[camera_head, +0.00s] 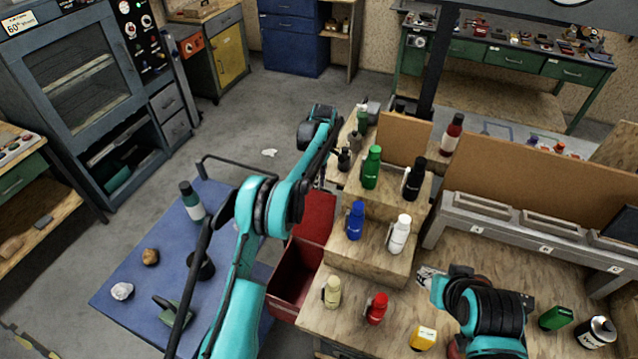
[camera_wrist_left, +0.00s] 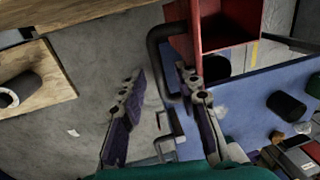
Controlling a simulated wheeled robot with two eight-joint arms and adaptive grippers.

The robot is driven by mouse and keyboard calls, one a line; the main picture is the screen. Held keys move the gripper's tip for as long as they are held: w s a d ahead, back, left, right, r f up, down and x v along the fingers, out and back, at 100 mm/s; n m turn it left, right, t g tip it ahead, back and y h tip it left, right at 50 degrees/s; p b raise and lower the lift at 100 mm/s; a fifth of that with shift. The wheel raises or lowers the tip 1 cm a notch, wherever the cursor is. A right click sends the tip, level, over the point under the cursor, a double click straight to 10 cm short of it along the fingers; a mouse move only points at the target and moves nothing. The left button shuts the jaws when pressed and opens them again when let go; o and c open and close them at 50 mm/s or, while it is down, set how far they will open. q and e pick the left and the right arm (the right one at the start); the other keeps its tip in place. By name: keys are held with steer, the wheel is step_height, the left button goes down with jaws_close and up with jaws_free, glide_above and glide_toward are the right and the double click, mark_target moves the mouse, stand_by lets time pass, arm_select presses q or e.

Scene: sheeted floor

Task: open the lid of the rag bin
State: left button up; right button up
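In the left wrist view the bin (camera_wrist_left: 232,22) is at the top, right of centre. My left gripper (camera_wrist_left: 160,75) is open and empty, fingers well apart; a dark curved bar passes near its right finger, contact unclear. In the head view its fingers cannot be made out. My right gripper (camera_head: 430,274) is above the workbench, its opening unclear.
Several bottles stand on the stepped wooden shelves (camera_head: 345,262) beside the bin.

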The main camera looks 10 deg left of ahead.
arm_select(q)
step_height(320, 180, up, 12)
steer(key=w, duration=0.1)
steer(key=shift+w+d, duration=0.2)
steer(key=shift+w, duration=0.2)
stand_by(0.4)
steer(key=s+a+r+m+t+b, duration=0.15)
steer(key=s+r+m+b, duration=0.25)
steer(key=s, duration=0.4)
steer(key=s+a+r+m+t+b, duration=0.1)
steer(key=s+r+m+t+b, duration=0.25)
steer(key=s, duration=0.45)
steer(key=s+a+f+m+t+b, duration=0.1)
steer(key=s+f+m, duration=0.3)
steer(key=s+f, duration=0.4)
steer(key=s+f+m+t+b, duration=0.3)
steer(key=s+f, duration=0.5)
steer(key=s, duration=0.7)
steer(key=shift+a+m+b, duration=0.35)
steer(key=shift+m+b, duration=0.3)
steer(key=shift+b, duration=0.1)
